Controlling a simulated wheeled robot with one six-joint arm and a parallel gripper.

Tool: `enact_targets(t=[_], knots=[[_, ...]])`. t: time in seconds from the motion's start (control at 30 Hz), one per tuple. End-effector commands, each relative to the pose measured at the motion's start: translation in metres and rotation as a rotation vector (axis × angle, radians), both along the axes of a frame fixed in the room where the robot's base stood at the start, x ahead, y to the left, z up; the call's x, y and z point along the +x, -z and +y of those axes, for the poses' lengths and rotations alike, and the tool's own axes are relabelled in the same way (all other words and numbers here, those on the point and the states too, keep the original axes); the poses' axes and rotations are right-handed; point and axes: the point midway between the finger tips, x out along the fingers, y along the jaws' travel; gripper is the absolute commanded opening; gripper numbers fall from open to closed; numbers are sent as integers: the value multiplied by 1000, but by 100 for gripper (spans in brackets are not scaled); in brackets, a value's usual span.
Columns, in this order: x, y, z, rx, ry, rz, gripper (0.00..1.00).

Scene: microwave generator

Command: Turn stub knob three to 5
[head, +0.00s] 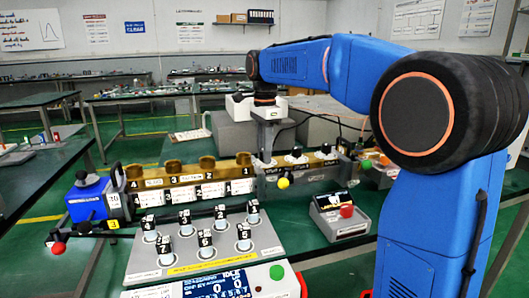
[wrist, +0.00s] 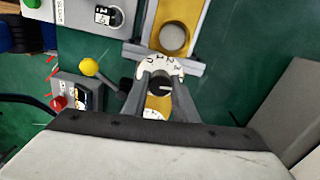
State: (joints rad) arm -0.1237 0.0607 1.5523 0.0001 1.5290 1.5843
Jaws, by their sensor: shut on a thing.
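My gripper (wrist: 160,97) is shut on a black knob (wrist: 159,84) with a white marked dial (wrist: 160,67) around its base. The fingers stand on both sides of the knob and partly cover it and its dial. In the head view my gripper (head: 263,156) reaches down onto the left end of a row of dark knobs on the grey and gold waveguide. A middle knob (head: 297,152) and a right knob (head: 326,149) stand free there. The dial marks are too small to read. I cannot read which stub number the held knob has.
A lever with a yellow ball (head: 283,183) juts out close to my gripper; the ball also shows in the wrist view (wrist: 89,67). A box with a red button (head: 346,211) stands in front. Several numbered blocks stand on a grey plate (head: 140,262). A display console (head: 215,284) is nearest.

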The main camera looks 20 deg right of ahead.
Motion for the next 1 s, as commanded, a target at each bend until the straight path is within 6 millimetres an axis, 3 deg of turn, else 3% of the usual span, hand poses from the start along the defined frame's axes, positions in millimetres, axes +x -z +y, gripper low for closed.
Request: enact_targets(t=[0.5, 1.0], knots=[[1, -1, 0, 0, 320, -4, 3], [1, -1, 0, 0, 374, -4, 3]])
